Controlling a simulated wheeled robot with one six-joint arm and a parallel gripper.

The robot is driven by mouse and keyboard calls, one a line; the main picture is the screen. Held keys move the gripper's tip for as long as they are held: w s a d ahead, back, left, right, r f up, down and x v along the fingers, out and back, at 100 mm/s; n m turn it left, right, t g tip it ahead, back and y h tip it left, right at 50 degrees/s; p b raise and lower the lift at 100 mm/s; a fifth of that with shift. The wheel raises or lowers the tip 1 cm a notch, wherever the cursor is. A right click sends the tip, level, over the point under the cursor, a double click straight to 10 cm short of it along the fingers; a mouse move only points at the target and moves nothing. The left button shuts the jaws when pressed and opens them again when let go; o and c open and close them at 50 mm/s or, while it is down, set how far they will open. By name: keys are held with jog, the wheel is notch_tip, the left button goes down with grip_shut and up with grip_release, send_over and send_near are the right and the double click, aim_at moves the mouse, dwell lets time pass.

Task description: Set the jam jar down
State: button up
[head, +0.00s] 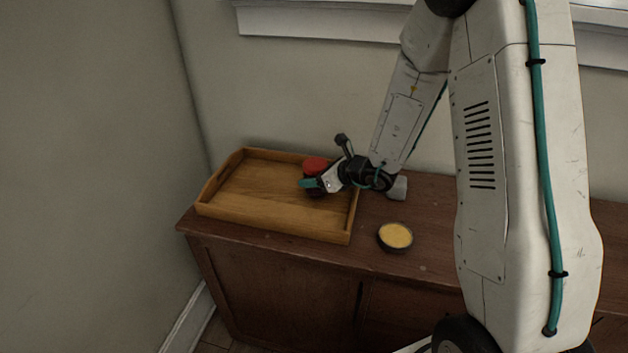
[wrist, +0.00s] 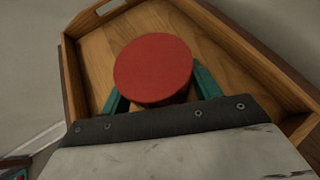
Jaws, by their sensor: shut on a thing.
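The jam jar (head: 315,165) has a round red lid, which fills the middle of the wrist view (wrist: 153,65). My gripper (head: 312,184) is shut on the jar, with a teal finger on each side of it below the lid. The jar is over the right part of the wooden tray (head: 240,215), inside its rim as seen from the head. The jar's body is mostly hidden by the lid and my gripper. I cannot tell whether its base touches the tray floor.
The tray stands on a dark brown cabinet (head: 290,249) by the wall corner. A small dark bowl with yellow contents (head: 396,236) stands right of the tray. A grey object (head: 398,188) sits behind it, partly hidden by my arm. The tray's left part is bare.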

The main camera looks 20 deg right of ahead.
jog(key=shift+f, duration=0.7)
jog(key=shift+f, duration=0.15)
jog(key=o, duration=1.2)
